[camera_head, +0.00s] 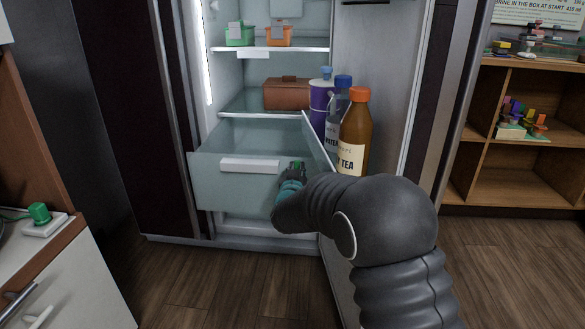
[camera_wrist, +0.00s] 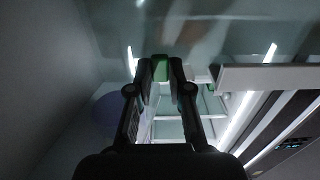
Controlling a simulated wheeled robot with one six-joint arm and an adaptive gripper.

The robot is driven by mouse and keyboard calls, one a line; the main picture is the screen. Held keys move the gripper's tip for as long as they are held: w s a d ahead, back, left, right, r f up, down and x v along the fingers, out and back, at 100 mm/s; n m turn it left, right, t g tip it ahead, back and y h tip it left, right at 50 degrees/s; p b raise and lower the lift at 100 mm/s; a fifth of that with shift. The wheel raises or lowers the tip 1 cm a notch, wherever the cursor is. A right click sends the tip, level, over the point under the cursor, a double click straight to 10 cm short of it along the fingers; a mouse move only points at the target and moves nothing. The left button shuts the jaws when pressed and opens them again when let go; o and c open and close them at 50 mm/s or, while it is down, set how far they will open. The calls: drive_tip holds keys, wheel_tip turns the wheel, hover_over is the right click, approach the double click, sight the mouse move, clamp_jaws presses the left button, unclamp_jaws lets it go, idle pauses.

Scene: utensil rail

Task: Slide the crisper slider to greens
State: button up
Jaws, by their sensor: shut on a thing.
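The crisper drawer (camera_head: 220,183) is pulled out at the bottom of the open fridge, with a pale handle (camera_head: 250,165) on its front. The green crisper slider (camera_head: 298,165) is at the right part of the drawer front, right of the handle. My gripper (camera_head: 296,173) is at the drawer front and shut on the slider. In the wrist view my gripper (camera_wrist: 160,68) has the green slider (camera_wrist: 161,66) between its two fingertips. The fingers partly cover the slider. I cannot make out any greens marking in either view.
Several bottles, including a brown tea bottle (camera_head: 355,130), stand in the fridge door right of the drawer. A brown box (camera_head: 287,93) sits on the shelf above. Green (camera_head: 240,34) and orange (camera_head: 278,35) containers stand higher. The floor (camera_head: 210,275) before the fridge is clear.

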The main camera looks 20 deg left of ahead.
drive_tip(key=shift+w+d+b, duration=0.2)
drive_tip(key=shift+d, duration=0.55)
drive_tip(key=shift+w+d+b, duration=0.15)
drive_tip(key=shift+d+b, duration=0.05)
drive_tip(key=shift+d, duration=0.5)
drive_tip(key=o, duration=0.6)
drive_tip(key=shift+v, duration=3.05)
drive_tip(key=v, duration=1.2)
drive_tip(key=shift+a+f, duration=0.1)
drive_tip(key=shift+f, duration=0.05)
